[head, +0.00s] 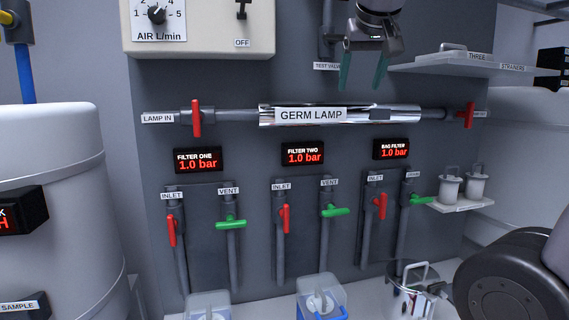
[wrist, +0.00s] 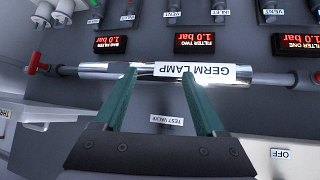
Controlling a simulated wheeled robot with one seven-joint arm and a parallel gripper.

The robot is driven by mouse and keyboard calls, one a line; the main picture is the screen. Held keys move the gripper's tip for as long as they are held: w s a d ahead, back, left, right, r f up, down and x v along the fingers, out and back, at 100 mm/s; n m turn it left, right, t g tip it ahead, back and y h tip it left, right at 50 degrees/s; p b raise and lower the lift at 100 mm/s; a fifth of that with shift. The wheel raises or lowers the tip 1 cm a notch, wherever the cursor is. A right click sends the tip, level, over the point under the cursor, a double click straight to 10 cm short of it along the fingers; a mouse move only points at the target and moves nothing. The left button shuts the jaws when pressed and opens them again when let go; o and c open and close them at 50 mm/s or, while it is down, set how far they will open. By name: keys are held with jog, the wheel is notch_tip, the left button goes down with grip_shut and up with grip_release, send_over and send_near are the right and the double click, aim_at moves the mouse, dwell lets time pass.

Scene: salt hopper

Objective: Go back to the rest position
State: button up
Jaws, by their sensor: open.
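My gripper (head: 363,70) hangs at the top of the head view, in front of the grey panel and above the right part of the germ lamp tube. Its two green fingers are apart with nothing between them. In the wrist view my gripper (wrist: 163,95) is open and empty, its fingers reaching toward the germ lamp (wrist: 130,70). The germ lamp (head: 385,113) is a shiny horizontal tube with a white label. The test valve label (head: 327,66) is just left of my gripper; the valve itself is partly hidden.
Red handles (head: 197,118) and (head: 469,115) flank the lamp. Below are three displays reading 1.0 bar, such as filter two (head: 302,154), and red and green valve handles. A shelf (head: 460,65) juts out at right. A white control box (head: 198,35) is at upper left.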

jog(key=s+d+f+m+g+y, duration=0.2)
jog(key=s+d+f+m, duration=0.2)
jog(key=d+f, duration=0.5)
notch_tip(320, 180, down, 2)
jog(key=shift+s+d+f+y, duration=0.15)
jog(key=shift+s+d+y, duration=0.15)
jog(key=shift+s, duration=0.7)
dwell(0.7)
